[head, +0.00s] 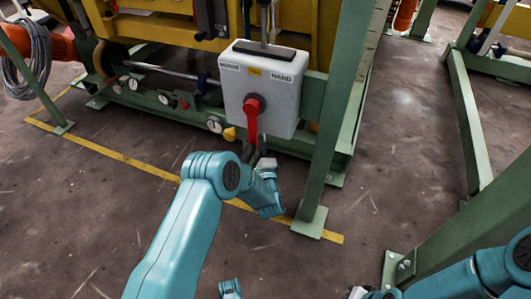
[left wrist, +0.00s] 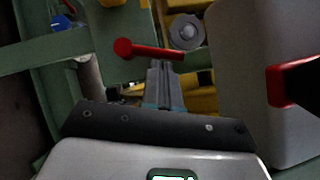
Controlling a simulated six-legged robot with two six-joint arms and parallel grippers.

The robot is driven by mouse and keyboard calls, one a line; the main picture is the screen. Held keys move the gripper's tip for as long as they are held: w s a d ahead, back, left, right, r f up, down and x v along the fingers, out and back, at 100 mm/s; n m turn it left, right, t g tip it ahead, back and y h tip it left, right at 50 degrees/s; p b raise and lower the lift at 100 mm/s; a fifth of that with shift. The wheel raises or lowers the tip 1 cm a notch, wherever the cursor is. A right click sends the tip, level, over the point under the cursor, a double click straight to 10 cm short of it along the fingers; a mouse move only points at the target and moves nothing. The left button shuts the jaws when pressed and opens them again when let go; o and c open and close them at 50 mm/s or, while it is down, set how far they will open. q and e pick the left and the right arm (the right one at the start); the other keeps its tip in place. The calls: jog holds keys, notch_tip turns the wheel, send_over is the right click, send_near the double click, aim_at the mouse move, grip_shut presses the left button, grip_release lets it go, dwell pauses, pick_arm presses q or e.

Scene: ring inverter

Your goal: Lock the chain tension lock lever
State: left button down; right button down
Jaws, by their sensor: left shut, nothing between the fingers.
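A red lever with a round knob (left wrist: 123,47) shows in the left wrist view, in front of a green post, its arm running right to just above my fingertips. I take this for the lock lever; I cannot clearly pick it out in the head view. My left gripper (left wrist: 165,64) is shut and empty, its fingertips just below the lever's arm. I cannot tell whether they touch it. In the head view my left gripper (head: 249,152) is below the grey switch box, its fingers dark and partly hidden.
The grey switch box (head: 285,98) with a red handle (head: 252,118) stands close above my left gripper. A green post (head: 335,120) is just right of it. Gauges and a rod (head: 160,70) lie left. The floor (head: 110,215) in front is clear.

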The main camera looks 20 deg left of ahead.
pick_arm(q)
jog(key=shift+r, duration=0.15)
jog(key=shift+a+r+n+g+p, duration=0.2)
jog(key=shift+a+n+g+p, duration=0.15)
jog(key=shift+n+p, duration=0.4)
pick_arm(e)
jog(key=shift+s+a+r+g, duration=0.1)
jog(key=shift+s+r+g, duration=0.2)
jog(key=shift+s+r, duration=0.3)
pick_arm(q)
jog(key=shift+d+f, duration=0.1)
jog(key=shift+d, duration=0.05)
pick_arm(e)
jog(key=shift+w, duration=0.1)
